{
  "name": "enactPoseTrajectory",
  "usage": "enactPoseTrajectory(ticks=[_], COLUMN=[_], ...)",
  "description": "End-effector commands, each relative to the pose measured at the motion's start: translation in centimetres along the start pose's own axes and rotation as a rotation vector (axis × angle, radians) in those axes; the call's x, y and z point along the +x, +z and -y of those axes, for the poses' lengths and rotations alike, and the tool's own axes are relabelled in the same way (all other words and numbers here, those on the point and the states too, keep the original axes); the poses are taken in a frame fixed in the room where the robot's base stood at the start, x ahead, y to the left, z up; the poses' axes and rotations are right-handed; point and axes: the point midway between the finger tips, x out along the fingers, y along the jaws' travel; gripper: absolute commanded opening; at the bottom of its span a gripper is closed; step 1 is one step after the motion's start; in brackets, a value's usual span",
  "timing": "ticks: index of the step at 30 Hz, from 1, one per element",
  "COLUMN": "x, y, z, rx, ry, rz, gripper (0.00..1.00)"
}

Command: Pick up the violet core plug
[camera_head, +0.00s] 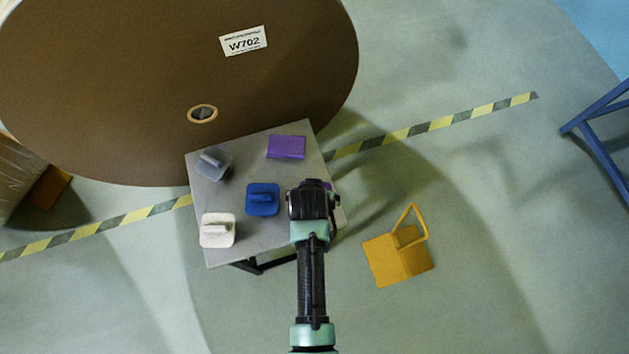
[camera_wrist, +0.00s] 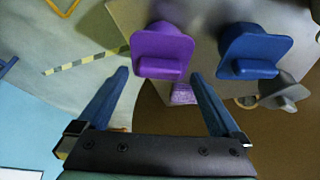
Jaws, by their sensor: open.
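The violet core plug (camera_wrist: 162,47) is a flat rounded plate with a bar-shaped grip (camera_wrist: 160,72) and a round stub behind. It shows whole in the wrist view. In the head view my gripper (camera_head: 312,192) hides most of it; only a purple sliver (camera_head: 328,186) shows. My gripper is open and empty, with its two blue fingers (camera_wrist: 160,76) to either side of the grip in the wrist view. How far the fingertips are from the plug in depth I cannot tell.
On the grey table (camera_head: 235,250) are a blue plug (camera_head: 262,192), a white plug (camera_head: 210,236), a grey plug (camera_head: 218,170) and a purple block (camera_head: 287,147). The large brown roll (camera_head: 120,90) stands behind.

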Motion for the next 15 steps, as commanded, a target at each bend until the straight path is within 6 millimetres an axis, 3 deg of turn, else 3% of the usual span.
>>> enactPoseTrajectory(ticks=[4, 12, 15], x=[1.29, 1.46, 1.45], y=[-0.02, -0.02, -0.01], z=[-0.02, -0.03, -0.03], rx=[0.0, 0.0, 0.0], ry=[0.0, 0.0, 0.0], rz=[0.0, -0.001, -0.001], gripper=[1.0, 1.0, 0.84])
